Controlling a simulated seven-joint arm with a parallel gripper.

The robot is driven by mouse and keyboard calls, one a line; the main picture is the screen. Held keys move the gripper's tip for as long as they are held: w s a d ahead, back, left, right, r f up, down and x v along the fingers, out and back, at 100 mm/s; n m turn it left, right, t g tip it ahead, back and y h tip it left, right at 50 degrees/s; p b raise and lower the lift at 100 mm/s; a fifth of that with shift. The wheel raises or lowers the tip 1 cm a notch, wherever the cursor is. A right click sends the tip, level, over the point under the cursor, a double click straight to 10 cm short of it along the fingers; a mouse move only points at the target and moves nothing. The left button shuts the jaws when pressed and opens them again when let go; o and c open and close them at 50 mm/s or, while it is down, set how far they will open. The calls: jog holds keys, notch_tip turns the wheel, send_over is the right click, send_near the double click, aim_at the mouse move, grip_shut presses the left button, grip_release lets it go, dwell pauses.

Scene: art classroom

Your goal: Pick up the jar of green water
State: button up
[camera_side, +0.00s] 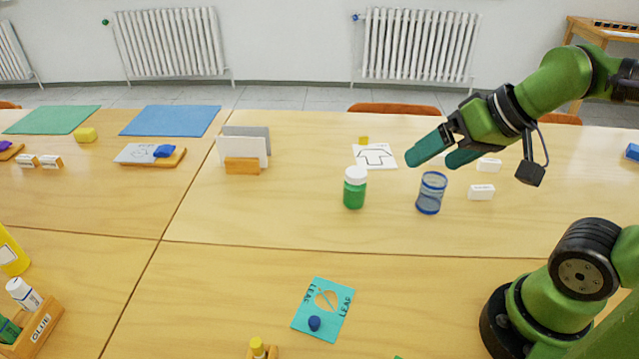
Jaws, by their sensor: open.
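A small jar of green liquid (354,188) with a white lid stands upright on the table, near the middle of the side view. My gripper (430,156) is open, with two teal fingers pointing left and down. It is in the air up and to the right of the jar, apart from it, and nothing shows between its fingers.
A white card with an arrow outline (374,157) lies behind the jar. White blocks (481,192) lie right of the cup. A wooden card holder (242,166) stands to the left. A teal leaf stencil (322,309) lies in front. The table just left of the jar is clear.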

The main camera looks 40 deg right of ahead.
jog(key=n+g+h, duration=0.2)
jog(key=g, duration=0.5)
send_over(355, 173)
notch_tip(355, 173, down, 4)
notch_tip(355, 173, down, 12)
jog(key=shift+r, duration=0.2)
jog(key=shift+d+f, duration=0.2)
jog(key=shift+f, duration=2.5)
jog(key=shift+c, duration=0.3)
